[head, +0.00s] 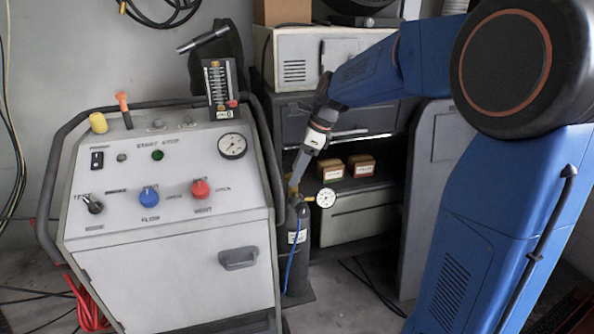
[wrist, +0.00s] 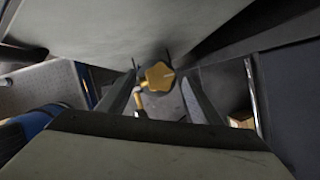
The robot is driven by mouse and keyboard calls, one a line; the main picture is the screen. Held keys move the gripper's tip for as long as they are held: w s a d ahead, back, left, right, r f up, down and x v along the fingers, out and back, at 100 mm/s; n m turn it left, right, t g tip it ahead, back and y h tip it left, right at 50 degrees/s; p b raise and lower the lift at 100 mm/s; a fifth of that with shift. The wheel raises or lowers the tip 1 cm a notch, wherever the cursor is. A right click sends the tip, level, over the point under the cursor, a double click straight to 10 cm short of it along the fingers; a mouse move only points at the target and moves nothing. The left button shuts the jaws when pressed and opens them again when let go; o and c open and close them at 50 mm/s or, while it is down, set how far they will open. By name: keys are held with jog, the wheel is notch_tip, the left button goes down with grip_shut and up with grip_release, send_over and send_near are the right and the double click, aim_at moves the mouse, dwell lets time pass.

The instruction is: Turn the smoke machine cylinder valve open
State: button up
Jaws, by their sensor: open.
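The smoke machine cylinder (head: 299,240) is a dark upright bottle just right of the grey console, with a white gauge (head: 326,198) and a brass fitting at its top. In the wrist view its valve knob (wrist: 158,77) is gold and lobed, with a brass stem below it. My gripper (head: 295,181) reaches down to the cylinder top from the upper right. The wrist view shows my gripper (wrist: 161,88) open, one finger on each side of the knob, with a gap visible on both sides. In the head view the knob is mostly hidden behind the fingers.
The grey console (head: 165,235) with knobs and a handle stands close left of the cylinder. A shelf unit (head: 340,125) with small boxes (head: 361,166) is behind on the right. A blue hose (head: 290,262) hangs along the cylinder. Cables lie on the floor.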

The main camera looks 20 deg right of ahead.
jog(key=shift+f, duration=0.15)
jog(key=c, duration=1.1)
jog(key=shift+o, duration=0.2)
